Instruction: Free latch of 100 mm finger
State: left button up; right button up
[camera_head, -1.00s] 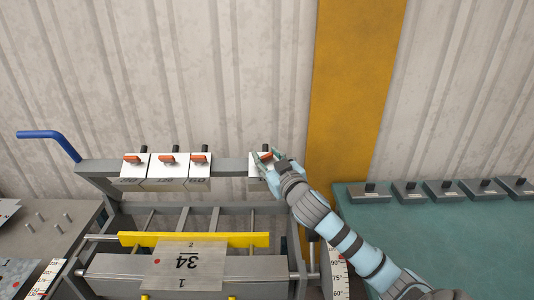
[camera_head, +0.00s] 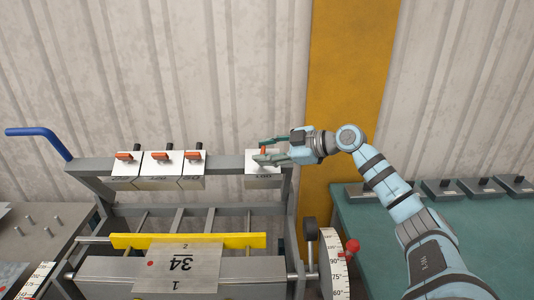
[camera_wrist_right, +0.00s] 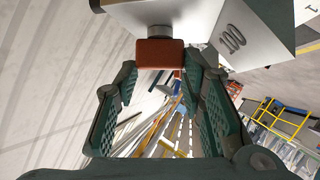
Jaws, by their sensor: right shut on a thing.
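The 100 mm finger (camera_head: 262,170) is a white block hanging at the right end of the grey beam. It also shows in the right wrist view, marked 100 (camera_wrist_right: 235,38). Its orange latch (camera_head: 263,150) sits on top, partly hidden by my fingers. The latch (camera_wrist_right: 158,53) also shows at the fingertips in the right wrist view. My right gripper (camera_head: 268,151) reaches in from the right and is shut on this latch, with one finger on each side. My left gripper is not in view.
Three similar fingers with orange latches (camera_head: 160,156) hang on the beam (camera_head: 226,164) to the left. A blue handle (camera_head: 40,136) rises at the beam's left end. A yellow bar (camera_head: 125,241) and a plate marked 34 (camera_head: 180,280) lie below. A green table (camera_head: 360,220) holds several grey blocks.

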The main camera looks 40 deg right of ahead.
jog(key=shift+w+r+n+g+y+p, duration=0.1)
jog(key=shift+r+n+g+y+p, duration=0.25)
jog(key=shift+n+g+p, duration=0.4)
jog(key=shift+d+f+n+y, duration=0.1)
jog(key=shift+f+n+y, duration=0.1)
jog(key=shift+n+y, duration=0.05)
jog(key=shift+f+g, duration=0.1)
jog(key=shift+g, duration=0.15)
jog(key=o, duration=1.1)
jog(key=shift+o, duration=0.2)
